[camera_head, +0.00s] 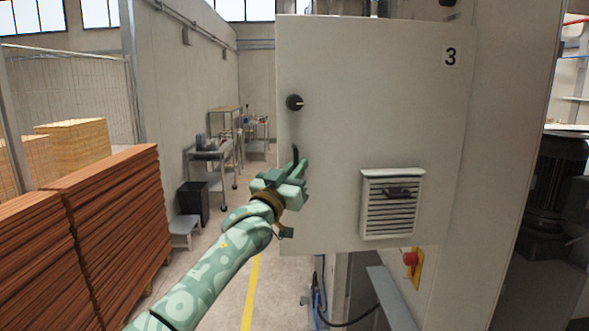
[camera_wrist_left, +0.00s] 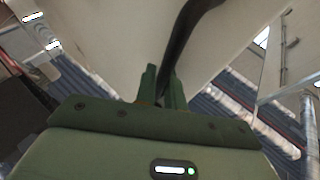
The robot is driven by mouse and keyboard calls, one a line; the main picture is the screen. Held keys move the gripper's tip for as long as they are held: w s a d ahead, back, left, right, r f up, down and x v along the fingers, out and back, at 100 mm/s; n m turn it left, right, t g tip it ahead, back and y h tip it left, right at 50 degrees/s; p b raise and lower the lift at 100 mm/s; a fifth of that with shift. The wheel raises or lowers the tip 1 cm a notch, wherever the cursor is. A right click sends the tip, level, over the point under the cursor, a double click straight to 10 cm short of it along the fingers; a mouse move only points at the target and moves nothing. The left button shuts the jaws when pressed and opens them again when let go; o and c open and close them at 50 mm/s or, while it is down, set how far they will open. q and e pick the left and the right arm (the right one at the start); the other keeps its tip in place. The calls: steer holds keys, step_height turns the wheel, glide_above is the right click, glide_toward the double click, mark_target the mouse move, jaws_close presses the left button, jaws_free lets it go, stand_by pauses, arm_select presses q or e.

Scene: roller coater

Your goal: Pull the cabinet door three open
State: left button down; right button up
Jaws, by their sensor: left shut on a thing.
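Cabinet door three (camera_head: 330,60) is a pale grey panel with a black "3" label at its upper right. It has a black round knob (camera_head: 294,102) at its left edge and a louvred vent at its lower right. A black handle (camera_head: 295,153) sits below the knob. My left gripper (camera_head: 299,170) is at the handle, shut on it. In the left wrist view the dark handle (camera_wrist_left: 188,35) runs up from between the green fingers (camera_wrist_left: 163,88). I cannot tell clearly whether the door stands ajar. My right gripper is not in view.
Stacks of reddish-brown boards (camera_head: 110,215) stand at the left. A red button (camera_head: 410,258) on a yellow plate is below the door. A dark machine (camera_head: 556,185) is at the right. Floor with a yellow line (camera_head: 251,290) is clear left of the cabinet.

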arm_select(q)
steer(key=shift+r, duration=0.15)
steer(key=c, duration=1.8)
jaws_free()
steer(key=shift+s, duration=0.1)
steer(key=b+v, duration=0.3)
steer(key=v, duration=1.3)
steer(key=shift+s, duration=0.15)
